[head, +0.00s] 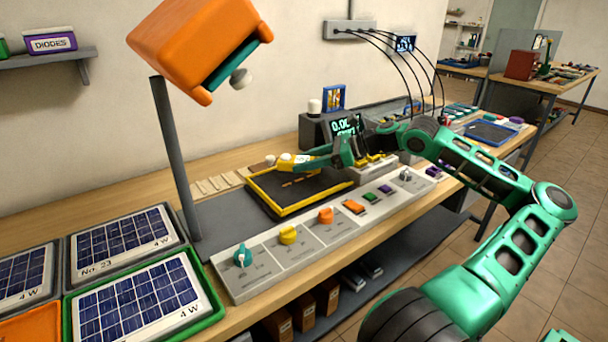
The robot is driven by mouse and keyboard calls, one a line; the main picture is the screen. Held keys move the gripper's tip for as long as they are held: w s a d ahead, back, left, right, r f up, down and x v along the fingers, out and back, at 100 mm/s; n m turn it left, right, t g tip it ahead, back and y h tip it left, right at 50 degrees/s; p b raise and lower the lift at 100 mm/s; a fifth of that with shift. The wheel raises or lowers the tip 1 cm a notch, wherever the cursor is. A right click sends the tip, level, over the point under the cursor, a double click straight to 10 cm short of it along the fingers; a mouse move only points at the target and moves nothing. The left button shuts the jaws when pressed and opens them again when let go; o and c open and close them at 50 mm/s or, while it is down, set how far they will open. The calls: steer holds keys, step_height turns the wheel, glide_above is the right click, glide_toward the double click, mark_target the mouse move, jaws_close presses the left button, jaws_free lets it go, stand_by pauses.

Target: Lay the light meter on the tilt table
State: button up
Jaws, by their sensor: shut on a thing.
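The light meter (286,160), a small yellow block with a pale part on it, is at the tips of my gripper (301,163). My green gripper reaches in from the right and is shut on it. The tilt table (262,197) is a dark plate with a yellow rim and orange marks, on the bench. The light meter is over or beside its far edge; I cannot tell whether it touches. My gripper partly hides the meter and the table's far side.
An orange lamp head (190,40) on a grey post (176,155) overhangs the left. A control panel (300,241) with knobs runs along the front. Solar panels (140,303) fill the near left. A dark display box (318,130) stands behind.

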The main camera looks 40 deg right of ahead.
mark_target(306, 180)
steer(key=shift+d+f, duration=0.1)
steer(key=shift+f, duration=1.9)
steer(key=shift+f, duration=0.1)
steer(key=o, duration=1.1)
steer(key=v, duration=1.2)
